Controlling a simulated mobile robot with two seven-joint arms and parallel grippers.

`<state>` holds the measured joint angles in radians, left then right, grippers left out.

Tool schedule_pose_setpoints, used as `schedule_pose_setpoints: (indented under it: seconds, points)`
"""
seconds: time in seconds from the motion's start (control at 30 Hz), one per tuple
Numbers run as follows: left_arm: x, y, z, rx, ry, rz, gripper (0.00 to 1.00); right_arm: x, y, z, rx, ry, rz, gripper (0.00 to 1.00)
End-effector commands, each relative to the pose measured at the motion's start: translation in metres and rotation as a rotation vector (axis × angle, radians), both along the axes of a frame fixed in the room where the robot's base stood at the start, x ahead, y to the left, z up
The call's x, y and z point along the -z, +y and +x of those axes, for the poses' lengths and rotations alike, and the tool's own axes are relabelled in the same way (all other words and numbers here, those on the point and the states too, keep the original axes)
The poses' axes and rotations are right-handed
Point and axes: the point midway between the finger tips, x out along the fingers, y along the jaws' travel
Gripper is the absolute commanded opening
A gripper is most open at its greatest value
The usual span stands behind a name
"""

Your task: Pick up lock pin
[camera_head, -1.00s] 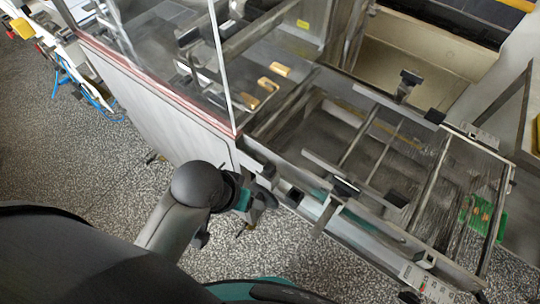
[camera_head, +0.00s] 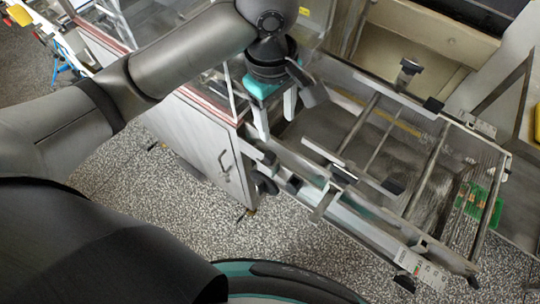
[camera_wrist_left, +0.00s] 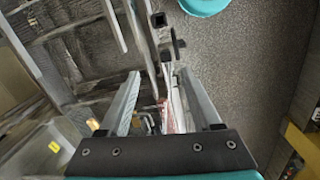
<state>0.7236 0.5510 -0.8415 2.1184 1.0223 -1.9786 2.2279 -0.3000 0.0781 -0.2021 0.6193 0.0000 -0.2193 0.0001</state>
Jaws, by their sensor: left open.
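I cannot single out the lock pin with certainty. A small dark knob-like part (camera_head: 266,184) hangs at the near corner of the metal conveyor frame (camera_head: 365,226) in the head view. In the left wrist view a small dark fitting (camera_wrist_left: 179,44) sits beside the frame edge, beyond the fingertips. My left gripper (camera_head: 275,126) points down over the near left corner of the frame, above and apart from these parts. In the left wrist view its two fingers (camera_wrist_left: 160,75) are spread with nothing held between them. My right gripper is not in view.
A clear-walled machine with a white side door (camera_head: 203,150) stands left of the frame. Crossbars with black clamp blocks (camera_head: 394,185) span the frame. A green part (camera_head: 481,205) lies at the far right. Speckled floor (camera_head: 290,236) in front is open.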

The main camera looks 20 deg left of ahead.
Motion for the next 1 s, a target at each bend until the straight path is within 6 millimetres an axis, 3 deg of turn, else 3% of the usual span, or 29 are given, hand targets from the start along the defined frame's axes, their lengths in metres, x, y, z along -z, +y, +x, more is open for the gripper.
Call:
schedule_pose_setpoints:
  seconds: [0.13,0.27,0.63,1.0]
  points:
    - [-0.011,0.013,0.005,-0.119,0.020,0.051,0.65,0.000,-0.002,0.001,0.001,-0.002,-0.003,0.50]
    - [-0.006,0.016,0.005,-0.159,0.031,0.067,0.65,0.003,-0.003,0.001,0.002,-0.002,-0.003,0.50]
    - [0.068,0.017,0.004,-0.161,0.032,0.068,0.65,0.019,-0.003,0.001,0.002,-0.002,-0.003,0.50]
    - [0.101,0.017,0.005,-0.160,0.029,0.068,0.65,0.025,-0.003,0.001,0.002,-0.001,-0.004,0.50]
